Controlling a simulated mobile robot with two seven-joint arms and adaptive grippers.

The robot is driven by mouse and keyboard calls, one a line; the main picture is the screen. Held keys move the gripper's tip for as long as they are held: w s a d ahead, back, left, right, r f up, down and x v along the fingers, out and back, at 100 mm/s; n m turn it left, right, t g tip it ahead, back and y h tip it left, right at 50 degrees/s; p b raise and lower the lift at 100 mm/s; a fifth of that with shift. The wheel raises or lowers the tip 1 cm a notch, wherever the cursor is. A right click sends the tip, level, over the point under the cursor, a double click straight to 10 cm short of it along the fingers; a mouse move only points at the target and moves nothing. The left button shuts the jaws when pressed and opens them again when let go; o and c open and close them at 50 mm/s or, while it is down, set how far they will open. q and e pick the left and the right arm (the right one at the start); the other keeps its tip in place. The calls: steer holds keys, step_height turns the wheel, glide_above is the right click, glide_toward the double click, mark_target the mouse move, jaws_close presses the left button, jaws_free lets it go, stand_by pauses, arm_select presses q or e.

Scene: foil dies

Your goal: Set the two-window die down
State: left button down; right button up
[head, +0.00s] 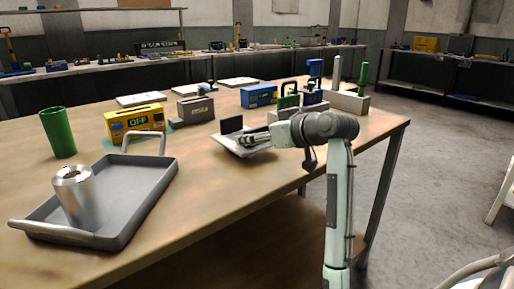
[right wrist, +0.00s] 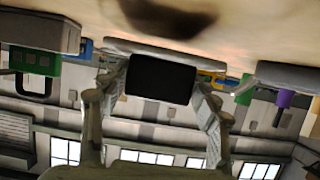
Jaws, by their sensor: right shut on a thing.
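My right gripper (head: 250,140) reaches in from the right, low over a pale pad (head: 228,147) near the table's middle. It is shut on a dark block, which shows between the fingers in the right wrist view (right wrist: 160,78). In the head view a dark upright face (head: 231,124) shows just past the fingers, above the pad. No windows can be made out on the block, so I cannot tell how many it has. Whether it touches the pad is not clear. My left gripper is not in view.
A yellow device marked OFF (head: 135,122), a grey block (head: 195,108) and a blue device (head: 258,95) stand behind. A grey tray (head: 142,203) with a metal cylinder (head: 75,196) and a green cup (head: 58,132) are left. Grey blocks with upright posts (head: 348,102) stand right.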

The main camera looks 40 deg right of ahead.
mark_target(259, 147)
steer(key=shift+f, duration=1.4)
steer(key=shift+f, duration=0.1)
steer(key=o, duration=1.5)
steer(key=shift+f, duration=0.15)
steer(key=shift+s+r, duration=0.25)
steer(key=v, duration=1.1)
steer(key=shift+s+r, duration=0.15)
steer(key=shift+s, duration=0.1)
